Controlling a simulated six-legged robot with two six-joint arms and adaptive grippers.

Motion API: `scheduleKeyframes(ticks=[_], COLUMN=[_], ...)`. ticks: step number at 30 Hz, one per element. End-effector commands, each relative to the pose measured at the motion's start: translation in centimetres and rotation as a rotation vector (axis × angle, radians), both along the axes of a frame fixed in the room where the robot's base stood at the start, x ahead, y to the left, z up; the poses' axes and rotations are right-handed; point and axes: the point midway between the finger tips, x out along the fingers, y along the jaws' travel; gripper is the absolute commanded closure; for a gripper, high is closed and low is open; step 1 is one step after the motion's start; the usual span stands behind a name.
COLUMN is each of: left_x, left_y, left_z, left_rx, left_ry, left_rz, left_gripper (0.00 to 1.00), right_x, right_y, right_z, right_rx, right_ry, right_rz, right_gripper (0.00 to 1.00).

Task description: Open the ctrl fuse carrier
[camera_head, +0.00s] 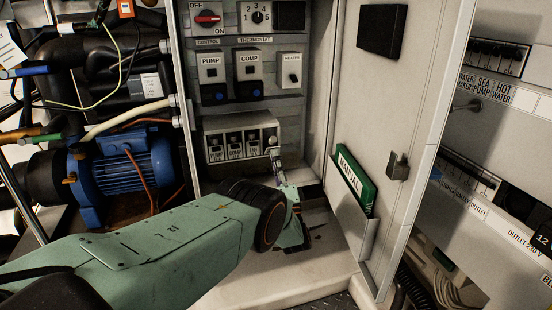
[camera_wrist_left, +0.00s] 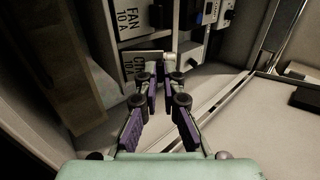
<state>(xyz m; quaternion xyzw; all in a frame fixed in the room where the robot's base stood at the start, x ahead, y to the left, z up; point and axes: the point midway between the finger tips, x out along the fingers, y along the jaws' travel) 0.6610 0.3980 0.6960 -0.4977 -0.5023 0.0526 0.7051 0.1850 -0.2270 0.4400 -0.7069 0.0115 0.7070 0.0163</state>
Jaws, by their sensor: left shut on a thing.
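The fuse block (camera_head: 213,129) is a pale housing low in the open cabinet, with a row of labelled carriers. The ctrl fuse carrier (camera_wrist_left: 133,66) shows in the left wrist view by its partly covered label, beside the carrier marked FAN 10 A (camera_wrist_left: 128,19). My left gripper (camera_head: 276,160) reaches in from the left to the right end of that row. In the left wrist view its fingertips (camera_wrist_left: 163,77) are close together at the ctrl carrier, shut on it. The fingers hide part of the carrier, so its exact tilt is unclear.
Above the block are PUMP (camera_head: 211,66) and COMP (camera_head: 248,65) switches and a red OFF/ON switch (camera_head: 208,18). The open cabinet door (camera_head: 370,85) stands to the right, holding a green manual (camera_head: 354,180). A blue motor (camera_head: 125,175) and hoses lie left.

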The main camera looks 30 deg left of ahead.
Motion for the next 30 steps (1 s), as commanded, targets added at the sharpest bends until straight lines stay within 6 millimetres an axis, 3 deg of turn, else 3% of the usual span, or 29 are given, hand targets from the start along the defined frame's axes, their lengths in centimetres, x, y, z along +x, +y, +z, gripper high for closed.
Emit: scheduleKeyframes(ticks=[26, 27, 30], left_x=[0.02, 0.02, 0.02], left_y=[-0.10, -0.10, -0.09], left_z=[-0.31, -0.31, -0.31], left_rx=[0.048, 0.048, 0.046], left_ry=[-0.040, -0.040, -0.040], left_rz=[-0.002, -0.002, -0.001], left_gripper=[1.00, 0.92, 0.84], right_x=[0.01, 0.01, 0.01], right_y=[0.00, 0.00, 0.00], right_z=[0.00, 0.00, 0.00], right_rx=[0.000, 0.000, 0.000], right_ry=[0.000, 0.000, 0.000], right_rz=[0.000, 0.000, 0.000], right_gripper=[0.60, 0.60, 0.60])
